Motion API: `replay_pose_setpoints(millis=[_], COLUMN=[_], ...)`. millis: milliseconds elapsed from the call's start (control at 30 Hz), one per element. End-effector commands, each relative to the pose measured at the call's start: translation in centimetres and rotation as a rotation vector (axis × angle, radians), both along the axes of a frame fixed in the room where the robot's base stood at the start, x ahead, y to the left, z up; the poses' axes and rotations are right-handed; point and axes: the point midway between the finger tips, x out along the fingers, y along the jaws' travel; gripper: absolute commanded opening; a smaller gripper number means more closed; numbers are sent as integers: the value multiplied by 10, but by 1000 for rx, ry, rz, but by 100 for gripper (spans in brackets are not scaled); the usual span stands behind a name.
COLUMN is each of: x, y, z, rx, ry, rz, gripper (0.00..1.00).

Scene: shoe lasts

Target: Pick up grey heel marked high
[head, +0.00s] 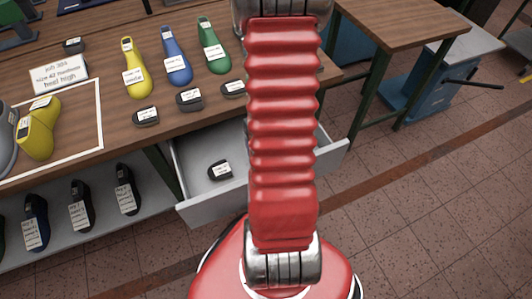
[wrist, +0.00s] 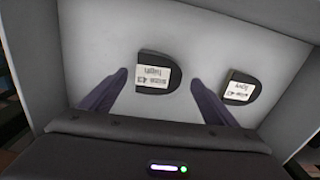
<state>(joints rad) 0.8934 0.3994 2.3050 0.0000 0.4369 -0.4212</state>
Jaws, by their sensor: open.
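In the wrist view, a dark grey heel (wrist: 147,64) with a white label lies flat in the light grey drawer (wrist: 215,40). Its upside-down label seems to end in "high". A second dark heel (wrist: 240,76) lies to the right, and its label seems to read "low". My gripper (wrist: 160,79) is open and empty. Its left fingertip is just left of the first heel, and its right fingertip is between the two heels. In the head view, one dark heel (head: 213,171) shows in the drawer; my arm hides the gripper.
The open drawer (head: 205,207) sticks out from under the wooden bench (head: 190,130). Yellow (head: 137,82), blue (head: 177,70) and green (head: 213,57) lasts and several dark heels lie on the bench. A card (head: 60,74) there ends in "heel high".

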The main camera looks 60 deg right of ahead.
Motion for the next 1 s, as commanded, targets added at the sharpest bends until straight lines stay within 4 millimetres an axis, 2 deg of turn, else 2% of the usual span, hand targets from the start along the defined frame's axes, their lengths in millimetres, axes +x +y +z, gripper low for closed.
replay_pose_setpoints(millis=[233,400,1000], x=[2,2,2], y=[-1,-1,-1], z=[-26,-37,-38], rx=[2,2,0], ry=[2,1,0], rz=[0,1,1], gripper=[82,82,80])
